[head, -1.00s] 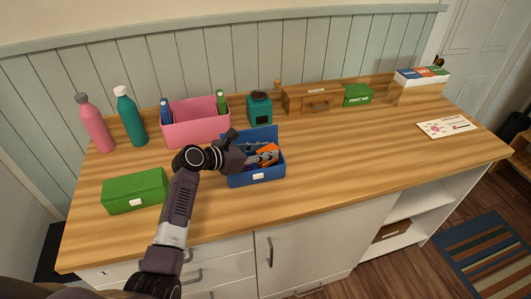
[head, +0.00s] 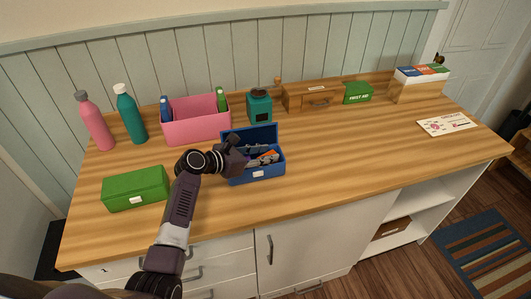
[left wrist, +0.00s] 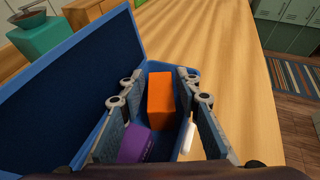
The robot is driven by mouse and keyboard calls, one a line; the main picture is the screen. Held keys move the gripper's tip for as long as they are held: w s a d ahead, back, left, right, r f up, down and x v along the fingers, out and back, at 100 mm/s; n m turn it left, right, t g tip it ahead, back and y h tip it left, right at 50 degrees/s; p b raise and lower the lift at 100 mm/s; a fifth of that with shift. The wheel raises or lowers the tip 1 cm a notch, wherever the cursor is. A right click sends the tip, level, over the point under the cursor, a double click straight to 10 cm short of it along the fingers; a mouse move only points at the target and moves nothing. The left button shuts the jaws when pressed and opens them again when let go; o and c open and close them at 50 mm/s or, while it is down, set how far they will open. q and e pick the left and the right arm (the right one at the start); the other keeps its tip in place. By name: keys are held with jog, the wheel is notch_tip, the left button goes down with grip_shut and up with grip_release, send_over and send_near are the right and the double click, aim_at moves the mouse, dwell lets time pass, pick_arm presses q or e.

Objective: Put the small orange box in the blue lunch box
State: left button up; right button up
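The blue lunch box (head: 262,175) stands on the counter with its lid (head: 250,135) raised at the back. The small orange box (head: 266,154) is down inside it, mostly hidden by the front wall and my fingers. In the left wrist view the orange box (left wrist: 160,98) lies inside the lunch box's walls, beside a purple item (left wrist: 134,146). My left gripper (head: 262,156) reaches into the lunch box from the left. In the left wrist view its fingers (left wrist: 161,84) are spread on both sides of the orange box, with gaps visible. My right gripper is out of view.
A green box (head: 135,189) stands on the counter to the left. Behind are a pink bin (head: 197,124), two bottles (head: 131,118), a teal grinder (head: 259,106), a wooden drawer box (head: 315,96) and a green first-aid box (head: 357,92). The counter's right part is mostly clear.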

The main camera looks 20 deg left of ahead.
pick_arm(q)
jog(key=shift+r, duration=0.1)
jog(key=shift+s+a+r, duration=0.1)
jog(key=shift+a+r, duration=0.1)
jog(key=shift+r, duration=0.4)
jog(key=b+v, duration=0.1)
jog(key=v, duration=1)
jog(key=shift+s, duration=0.3)
jog(key=shift+a, duration=0.1)
